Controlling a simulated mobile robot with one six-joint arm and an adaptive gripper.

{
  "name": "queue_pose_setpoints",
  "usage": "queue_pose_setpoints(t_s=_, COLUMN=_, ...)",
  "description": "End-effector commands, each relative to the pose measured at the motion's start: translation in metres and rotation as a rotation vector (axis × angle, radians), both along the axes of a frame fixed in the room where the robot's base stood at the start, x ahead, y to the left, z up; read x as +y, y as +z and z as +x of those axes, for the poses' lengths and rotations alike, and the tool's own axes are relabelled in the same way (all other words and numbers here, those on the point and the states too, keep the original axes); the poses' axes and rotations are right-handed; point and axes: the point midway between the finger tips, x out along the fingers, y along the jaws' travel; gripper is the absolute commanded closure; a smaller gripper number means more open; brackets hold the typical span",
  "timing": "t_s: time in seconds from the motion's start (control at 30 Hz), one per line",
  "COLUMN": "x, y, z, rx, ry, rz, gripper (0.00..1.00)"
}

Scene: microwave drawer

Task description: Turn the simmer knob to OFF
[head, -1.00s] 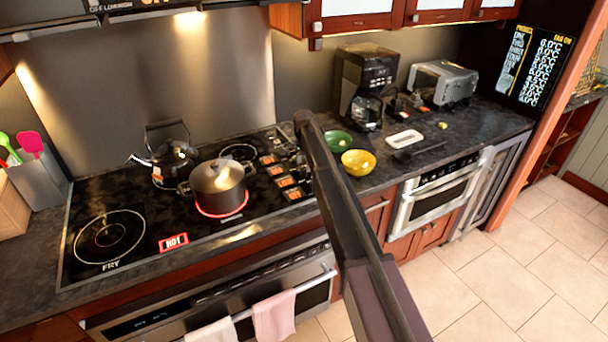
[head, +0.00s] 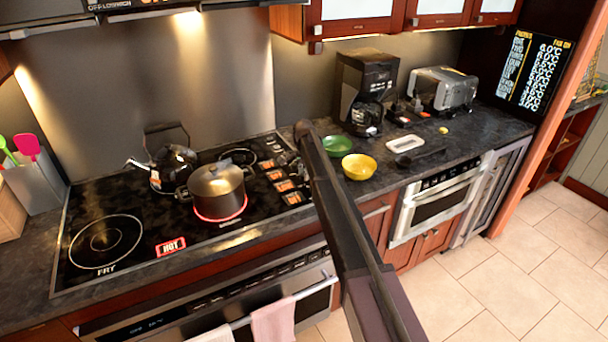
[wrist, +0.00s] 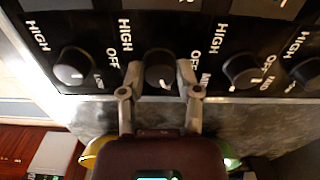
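A row of black knobs on the cooktop's control strip shows in the wrist view. The middle knob (wrist: 159,68) lies between the two fingers of my gripper (wrist: 160,76), with a white mark at its lower edge. The fingers are apart, one on each side, and narrow gaps seem to remain; firm contact cannot be told. HIGH and OFF labels stand around the knobs; no SIMMER label is readable, so I cannot tell which knob is the simmer one. In the head view my arm reaches the right end of the cooktop (head: 140,235), where the gripper is not clearly distinguishable.
Neighbouring knobs stand close on the left (wrist: 73,67) and right (wrist: 241,70). A lidded pot (head: 217,190) sits on a red-glowing burner, with a kettle (head: 172,165) behind. Green (head: 337,144) and yellow (head: 359,167) bowls stand right of my arm.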

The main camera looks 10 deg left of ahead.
Motion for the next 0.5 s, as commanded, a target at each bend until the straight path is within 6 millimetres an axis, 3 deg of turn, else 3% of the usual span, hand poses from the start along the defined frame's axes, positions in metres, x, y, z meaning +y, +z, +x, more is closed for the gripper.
queue_pose_setpoints(t_s=0.03, x=-0.0001, y=-0.0001, z=-0.0001, rx=0.0, ry=0.0, rz=0.0, gripper=0.9)
queue_pose_setpoints(t_s=0.07, x=-0.0001, y=-0.0001, z=-0.0001, rx=0.0, ry=0.0, rz=0.0, gripper=0.99)
queue_pose_setpoints(t_s=0.1, x=-0.0001, y=-0.0001, z=-0.0002, rx=0.0, ry=0.0, rz=0.0, gripper=1.0)
queue_pose_setpoints(t_s=0.5, x=-0.0014, y=-0.0002, z=0.0001, rx=0.001, ry=0.039, rz=-0.001, gripper=1.0)
